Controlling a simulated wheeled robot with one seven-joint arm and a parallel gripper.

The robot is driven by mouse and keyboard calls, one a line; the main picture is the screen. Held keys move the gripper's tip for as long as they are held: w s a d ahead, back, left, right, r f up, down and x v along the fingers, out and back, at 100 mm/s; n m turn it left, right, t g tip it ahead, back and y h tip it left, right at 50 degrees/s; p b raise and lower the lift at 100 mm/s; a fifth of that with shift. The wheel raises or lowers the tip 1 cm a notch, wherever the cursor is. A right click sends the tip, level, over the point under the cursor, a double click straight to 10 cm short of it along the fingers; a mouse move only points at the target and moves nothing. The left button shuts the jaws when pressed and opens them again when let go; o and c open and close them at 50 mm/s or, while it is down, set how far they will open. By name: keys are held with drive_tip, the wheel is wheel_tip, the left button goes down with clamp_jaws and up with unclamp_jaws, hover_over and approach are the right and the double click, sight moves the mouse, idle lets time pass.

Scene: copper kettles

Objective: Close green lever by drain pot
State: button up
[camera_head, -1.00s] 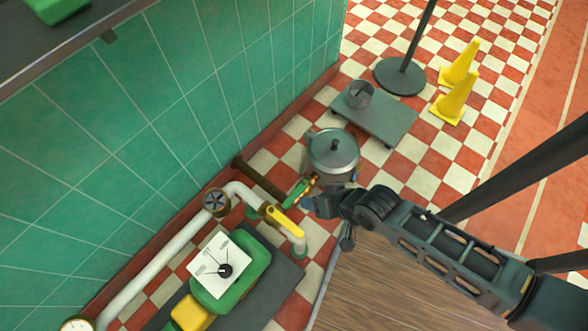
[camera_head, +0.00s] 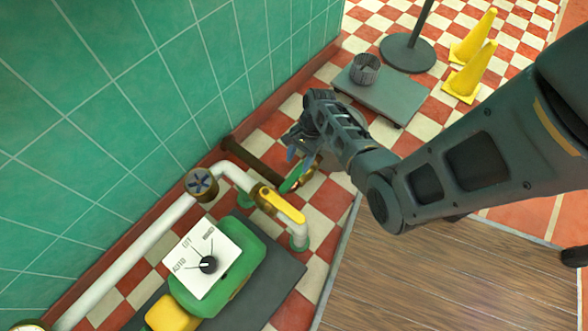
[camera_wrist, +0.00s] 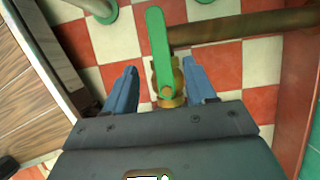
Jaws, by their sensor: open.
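The green lever (camera_head: 294,178) sits on a brass valve (camera_head: 305,172) on the brown pipe near the green tiled wall. In the wrist view the lever (camera_wrist: 159,48) points up the picture from its brass valve body (camera_wrist: 173,92). My gripper (camera_wrist: 161,70) is open, with one blue finger on each side of the lever and valve; gaps show on both sides. In the head view my gripper (camera_head: 298,150) is above the lever. The drain pot is mostly hidden behind my gripper and arm.
A yellow lever (camera_head: 281,204) is on the white pipe (camera_head: 140,246) close by. A green pump with a white dial plate (camera_head: 205,262) stands in front. A grey trolley (camera_head: 384,102) with a metal can (camera_head: 365,70) and yellow cones (camera_head: 470,75) are farther back.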

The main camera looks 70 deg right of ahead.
sight(292, 178)
drive_tip(key=b+x, duration=0.3)
drive_tip(key=x, duration=0.3)
drive_tip(key=shift+a+f, duration=0.1)
drive_tip(key=shift+f, duration=0.15)
drive_tip(key=shift+c, duration=0.4)
clamp_jaws()
